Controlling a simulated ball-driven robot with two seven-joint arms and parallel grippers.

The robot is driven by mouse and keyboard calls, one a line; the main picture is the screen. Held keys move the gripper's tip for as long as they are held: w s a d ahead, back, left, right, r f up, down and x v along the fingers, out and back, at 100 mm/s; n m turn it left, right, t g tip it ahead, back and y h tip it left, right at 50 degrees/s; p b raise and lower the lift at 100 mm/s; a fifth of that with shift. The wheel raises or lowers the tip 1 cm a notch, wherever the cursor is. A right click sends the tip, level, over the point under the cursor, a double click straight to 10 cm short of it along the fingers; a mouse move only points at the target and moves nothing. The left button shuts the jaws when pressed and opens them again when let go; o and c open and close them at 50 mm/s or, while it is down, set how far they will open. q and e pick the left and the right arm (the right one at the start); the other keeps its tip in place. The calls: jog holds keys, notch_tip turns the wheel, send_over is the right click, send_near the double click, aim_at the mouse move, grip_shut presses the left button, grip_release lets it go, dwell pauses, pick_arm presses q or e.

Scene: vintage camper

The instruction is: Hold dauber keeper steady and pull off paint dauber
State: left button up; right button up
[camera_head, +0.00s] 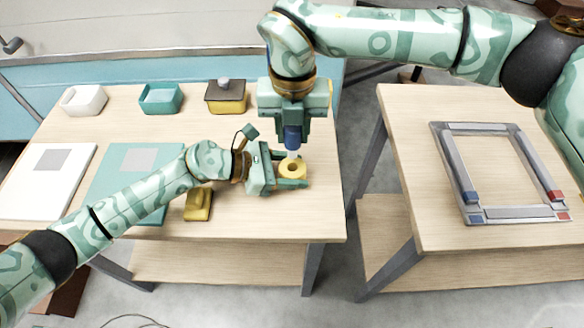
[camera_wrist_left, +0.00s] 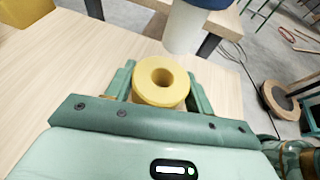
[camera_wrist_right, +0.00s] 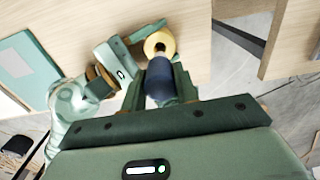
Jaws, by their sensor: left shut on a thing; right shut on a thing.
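The dauber keeper is a yellow round block with a hole in its top (camera_head: 292,168), standing on the wooden table. My left gripper (camera_head: 290,174) is shut on it from the side; the left wrist view shows the keeper (camera_wrist_left: 161,80) between the fingers, its hole open and empty. The paint dauber, with a blue body (camera_head: 292,137) and a white lower end, is upright above the keeper. My right gripper (camera_wrist_right: 160,83) is shut on the blue dauber. In the left wrist view the dauber's white end (camera_wrist_left: 183,28) is apart from the keeper.
A teal mat (camera_head: 112,200) and a white mat (camera_head: 20,200) with grey squares lie left. A yellow block (camera_head: 198,207) sits near the front edge. White, teal and yellow containers stand at the back. A grey frame (camera_head: 462,165) lies on the right table.

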pick_arm(q)
jog(key=o, duration=1.2)
